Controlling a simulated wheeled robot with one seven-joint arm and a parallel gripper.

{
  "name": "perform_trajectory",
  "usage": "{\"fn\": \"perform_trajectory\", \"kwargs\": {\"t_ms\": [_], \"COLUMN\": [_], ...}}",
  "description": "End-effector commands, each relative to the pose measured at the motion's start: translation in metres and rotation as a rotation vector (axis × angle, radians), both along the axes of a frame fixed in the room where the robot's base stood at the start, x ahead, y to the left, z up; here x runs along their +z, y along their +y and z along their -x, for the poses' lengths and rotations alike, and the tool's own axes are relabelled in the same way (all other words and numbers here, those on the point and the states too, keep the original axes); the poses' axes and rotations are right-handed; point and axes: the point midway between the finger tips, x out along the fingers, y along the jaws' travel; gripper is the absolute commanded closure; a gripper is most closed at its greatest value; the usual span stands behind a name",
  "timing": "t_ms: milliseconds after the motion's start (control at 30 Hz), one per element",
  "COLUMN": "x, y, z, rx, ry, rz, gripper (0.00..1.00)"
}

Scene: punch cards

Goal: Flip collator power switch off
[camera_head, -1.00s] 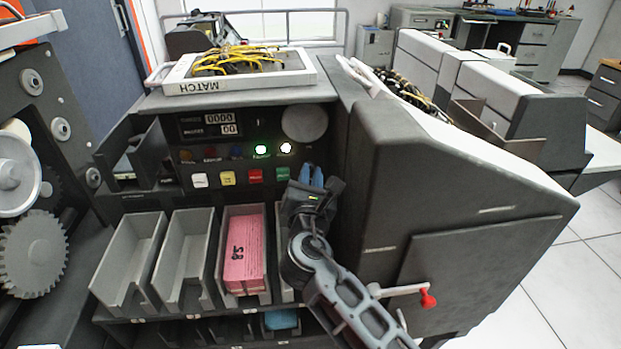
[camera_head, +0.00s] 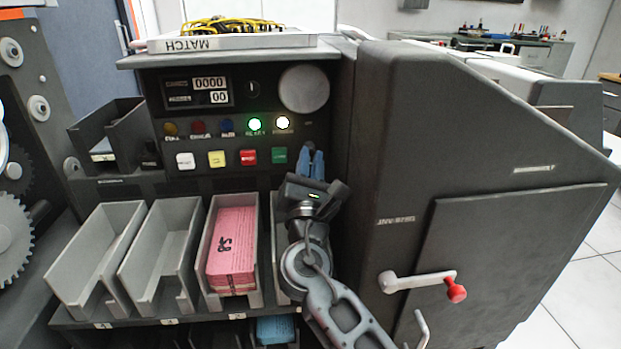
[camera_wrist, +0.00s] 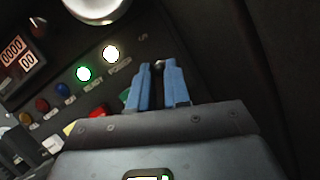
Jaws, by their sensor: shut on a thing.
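The collator's dark control panel (camera_head: 215,135) faces me, with a green lamp (camera_head: 255,124) and a white lamp (camera_head: 282,123) lit. My gripper (camera_head: 311,152) is at the panel's right side, just right of the green button (camera_head: 279,155). Its blue fingers point at the panel. In the wrist view the gripper (camera_wrist: 159,68) is shut on a small metallic power switch (camera_wrist: 158,64), seen only as a tip between the fingertips. The fingers hide most of the switch, and I cannot tell which way its lever is tilted.
White, yellow and red buttons (camera_head: 249,157) line the panel left of the green one. Below are grey card bins, one with pink cards (camera_head: 232,240). A red-knobbed crank (camera_head: 456,290) sticks out from the cabinet at right. A tray marked MATCH (camera_head: 230,43) lies on top.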

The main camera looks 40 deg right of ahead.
Motion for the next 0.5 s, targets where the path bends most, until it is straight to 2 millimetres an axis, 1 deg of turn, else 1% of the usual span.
{"fn": "perform_trajectory", "kwargs": {"t_ms": [33, 300, 500], "x": [-0.007, -0.0102, -0.0086], "y": [-0.0007, -0.0012, -0.0011], "z": [-0.0004, -0.0008, -0.0007], "rx": [0.0, -0.001, -0.001], "ry": [-0.015, -0.079, -0.104], "rz": [0.009, 0.055, 0.076], "gripper": [1.0, 1.0, 1.0]}}
